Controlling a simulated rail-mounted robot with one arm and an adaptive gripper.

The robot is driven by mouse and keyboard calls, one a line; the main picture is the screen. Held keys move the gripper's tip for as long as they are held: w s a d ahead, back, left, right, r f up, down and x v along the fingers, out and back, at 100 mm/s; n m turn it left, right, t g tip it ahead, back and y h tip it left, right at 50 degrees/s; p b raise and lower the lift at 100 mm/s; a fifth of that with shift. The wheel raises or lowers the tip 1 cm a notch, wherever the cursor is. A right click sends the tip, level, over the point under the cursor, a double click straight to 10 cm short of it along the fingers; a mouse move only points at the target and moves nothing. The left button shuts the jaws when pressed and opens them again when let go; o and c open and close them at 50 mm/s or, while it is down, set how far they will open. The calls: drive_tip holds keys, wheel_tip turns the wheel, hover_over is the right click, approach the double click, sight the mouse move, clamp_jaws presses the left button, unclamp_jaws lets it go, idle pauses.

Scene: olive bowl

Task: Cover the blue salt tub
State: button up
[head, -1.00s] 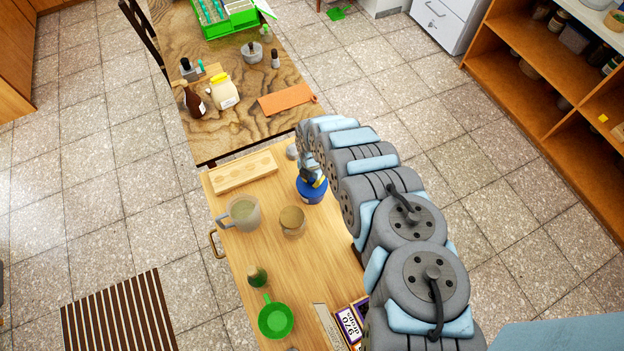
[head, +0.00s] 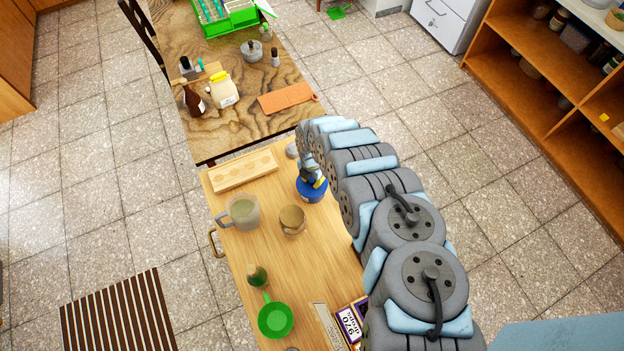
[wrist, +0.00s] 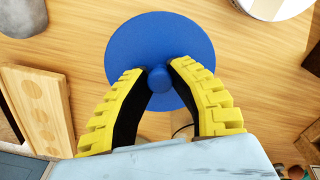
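The blue salt tub (head: 311,195) stands near the far right corner of the light wooden table, below my gripper (head: 313,178). In the wrist view, a round blue lid (wrist: 130,50) with a small knob (wrist: 158,79) fills the upper middle. My gripper (wrist: 158,70) has its yellow-and-black fingers on both sides of the knob and looks shut on it. The lid hides the tub's opening. I cannot tell whether the lid rests fully on the tub or sits slightly above it.
A wooden block with round hollows (head: 243,171), a grey jug (head: 241,211), and a brown-topped jar (head: 292,220) stand nearby. A patterned table (head: 235,130) adjoins behind.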

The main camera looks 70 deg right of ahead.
sight(312, 180)
drive_tip(key=o, duration=0.3)
drive_tip(key=shift+r, duration=0.15)
drive_tip(key=shift+d+r, duration=0.1)
drive_tip(key=shift+r, duration=2.5)
wheel_tip(312, 180, up, 4)
drive_tip(key=shift+r, duration=1.25)
